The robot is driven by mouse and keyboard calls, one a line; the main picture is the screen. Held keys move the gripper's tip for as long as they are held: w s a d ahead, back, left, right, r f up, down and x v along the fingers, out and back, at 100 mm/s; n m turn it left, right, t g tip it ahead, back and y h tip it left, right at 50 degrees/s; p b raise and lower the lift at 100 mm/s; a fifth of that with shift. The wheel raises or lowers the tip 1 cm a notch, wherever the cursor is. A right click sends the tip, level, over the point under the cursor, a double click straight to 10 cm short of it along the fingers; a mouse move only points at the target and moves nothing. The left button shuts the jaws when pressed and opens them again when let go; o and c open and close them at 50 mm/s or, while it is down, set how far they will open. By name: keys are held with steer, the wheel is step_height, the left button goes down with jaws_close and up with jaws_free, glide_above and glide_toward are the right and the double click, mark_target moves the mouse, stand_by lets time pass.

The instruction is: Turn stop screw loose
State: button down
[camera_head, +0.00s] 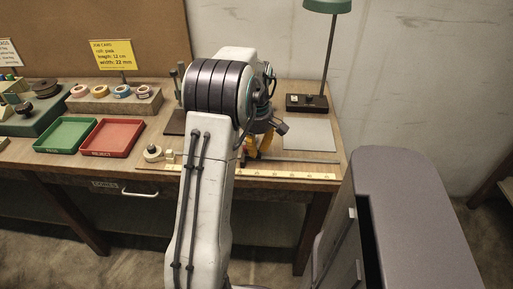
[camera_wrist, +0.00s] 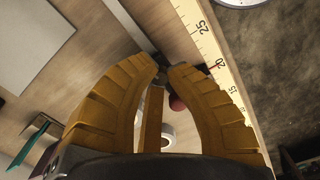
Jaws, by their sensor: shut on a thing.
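My gripper (camera_wrist: 165,68) has its two yellow fingers closed in on a small dark grey piece, which I take to be the stop screw (camera_wrist: 157,66), at the edge of the ruler (camera_wrist: 200,40). The fingertips hide most of the screw, so its turn cannot be read. A small reddish round part (camera_wrist: 177,103) shows between the fingers. In the head view, my gripper (camera_head: 252,153) is low over the bench, partly hidden by my arm. The yellow ruler (camera_head: 290,174) runs along the bench's front edge there.
A white ring-shaped part (camera_wrist: 167,135) lies behind the fingers. Green (camera_head: 66,134) and red (camera_head: 112,137) trays stand left, with a block of tape rolls (camera_head: 122,91) behind. A lamp (camera_head: 327,40) stands at the back right. A grey pad (camera_head: 309,135) lies right of my gripper.

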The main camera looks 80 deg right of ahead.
steer(key=shift+m, duration=0.3)
steer(key=m+p, duration=0.1)
steer(key=m, duration=0.1)
steer(key=shift+m, duration=0.3)
steer(key=shift+f+m+p, duration=0.1)
steer(key=shift+m+p, duration=0.2)
steer(key=shift+m, duration=0.9)
steer(key=c, duration=1.2)
jaws_free()
step_height(320, 180, up, 12)
steer(key=shift+r, duration=0.1)
